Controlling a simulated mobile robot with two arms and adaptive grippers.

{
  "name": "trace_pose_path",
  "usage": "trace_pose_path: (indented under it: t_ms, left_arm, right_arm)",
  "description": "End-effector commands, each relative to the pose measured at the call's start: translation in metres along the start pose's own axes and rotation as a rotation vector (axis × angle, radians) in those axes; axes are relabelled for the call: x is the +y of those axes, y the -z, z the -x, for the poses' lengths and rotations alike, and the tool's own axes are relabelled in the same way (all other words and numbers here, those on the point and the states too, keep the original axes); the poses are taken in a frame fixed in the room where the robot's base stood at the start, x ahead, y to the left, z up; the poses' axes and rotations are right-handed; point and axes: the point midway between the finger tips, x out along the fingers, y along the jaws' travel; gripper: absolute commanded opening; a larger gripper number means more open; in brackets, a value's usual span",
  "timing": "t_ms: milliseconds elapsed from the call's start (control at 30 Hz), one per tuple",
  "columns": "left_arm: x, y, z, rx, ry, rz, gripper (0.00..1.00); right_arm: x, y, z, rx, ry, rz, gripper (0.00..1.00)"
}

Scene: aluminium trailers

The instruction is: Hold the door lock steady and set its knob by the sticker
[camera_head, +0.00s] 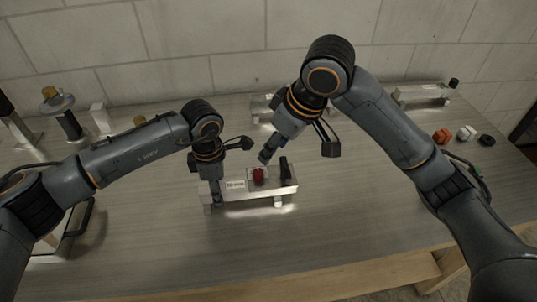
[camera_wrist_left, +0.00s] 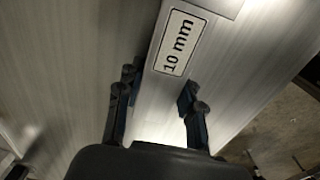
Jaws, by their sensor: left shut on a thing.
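The door lock (camera_head: 244,198) is a metal bar on the table with a white sticker (camera_head: 235,184) and a red knob (camera_head: 259,175) on its plate. A black upright handle (camera_head: 284,168) stands right of the knob. In the left wrist view the sticker (camera_wrist_left: 177,42) reads "10 mm". My left gripper (camera_head: 214,194) is shut on the left end of the lock, with a finger on each side of the bar in the wrist view. My right gripper (camera_head: 264,158) is just above and behind the red knob. Its fingertips are too small to tell open from shut.
Another metal fixture (camera_head: 422,94) stands at the back right, and one (camera_head: 262,106) is partly hidden behind my right arm. Several small red, white and black parts (camera_head: 463,135) lie at the right. Posts (camera_head: 66,118) stand at the left. The table front is clear.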

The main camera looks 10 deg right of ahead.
Motion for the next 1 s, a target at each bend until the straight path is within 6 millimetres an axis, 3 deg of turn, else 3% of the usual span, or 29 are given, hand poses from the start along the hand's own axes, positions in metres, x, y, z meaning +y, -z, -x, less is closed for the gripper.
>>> trace_pose_path:
  t_ms: [133,467,500,600,1000]
  left_arm:
    - [0.0007,0.0005,0.0005,0.0,-0.001,0.002,0.0]
    - [0.0007,0.0006,0.0006,0.001,-0.002,0.002,0.0]
    - [0.0007,0.0006,0.0006,0.001,-0.002,0.002,0.41]
    - [0.0007,0.0006,0.0005,0.001,-0.001,0.002,0.61]
    - [0.0008,0.0001,0.0056,0.0,-0.002,0.001,0.64]
  right_arm:
    - [0.0,-0.0002,0.0086,0.0,-0.001,0.001,0.46]
    - [0.0,-0.0002,0.009,0.0,-0.001,0.001,0.46]
    - [-0.0001,-0.0002,0.009,0.0,-0.001,0.001,0.46]
    - [0.0,-0.0002,0.0089,0.0,-0.001,0.001,0.46]
    - [-0.0001,-0.0002,0.0087,0.0,0.0,0.001,0.46]
